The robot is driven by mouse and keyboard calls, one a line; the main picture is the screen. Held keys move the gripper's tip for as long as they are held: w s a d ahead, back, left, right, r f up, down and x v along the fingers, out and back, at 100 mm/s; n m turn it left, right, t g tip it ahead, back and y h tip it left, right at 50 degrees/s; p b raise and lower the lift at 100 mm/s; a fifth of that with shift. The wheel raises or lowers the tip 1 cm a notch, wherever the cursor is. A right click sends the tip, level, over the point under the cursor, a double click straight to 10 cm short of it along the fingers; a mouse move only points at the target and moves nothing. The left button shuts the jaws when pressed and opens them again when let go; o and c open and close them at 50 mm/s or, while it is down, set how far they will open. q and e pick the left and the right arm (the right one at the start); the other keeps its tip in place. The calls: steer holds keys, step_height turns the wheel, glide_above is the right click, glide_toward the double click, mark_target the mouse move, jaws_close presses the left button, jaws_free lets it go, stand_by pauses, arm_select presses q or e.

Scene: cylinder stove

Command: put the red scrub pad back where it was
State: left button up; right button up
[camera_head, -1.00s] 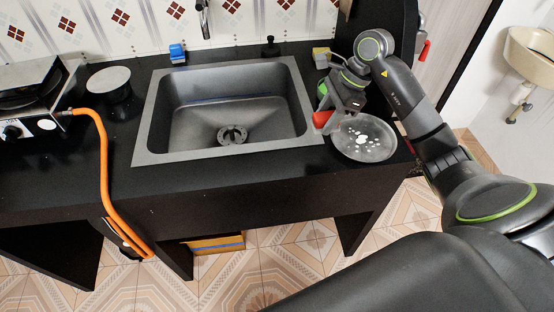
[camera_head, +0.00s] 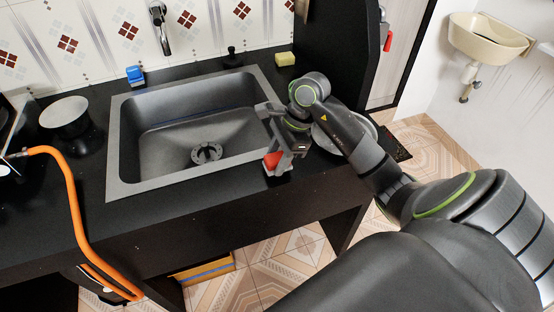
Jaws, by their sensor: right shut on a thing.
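The red scrub pad (camera_head: 277,161) is in the jaws of my right gripper (camera_head: 279,155), at the front right corner of the sink (camera_head: 128,190). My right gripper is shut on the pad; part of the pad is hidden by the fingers. I cannot tell whether the pad touches the counter or hangs just above it. My left gripper is not in view.
A metal plate (camera_head: 372,127) lies on the counter (camera_head: 210,206) right of the gripper, partly hidden by my right arm. A pot (camera_head: 65,113) and an orange hose (camera_head: 72,195) are at left.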

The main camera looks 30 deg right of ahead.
steer(key=shift+f, duration=0.6)
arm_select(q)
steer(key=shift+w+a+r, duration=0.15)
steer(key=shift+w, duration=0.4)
arm_select(e)
steer(key=shift+f, duration=0.1)
steer(key=shift+f+b, duration=0.1)
steer(key=shift+b, duration=0.2)
steer(key=o, duration=1)
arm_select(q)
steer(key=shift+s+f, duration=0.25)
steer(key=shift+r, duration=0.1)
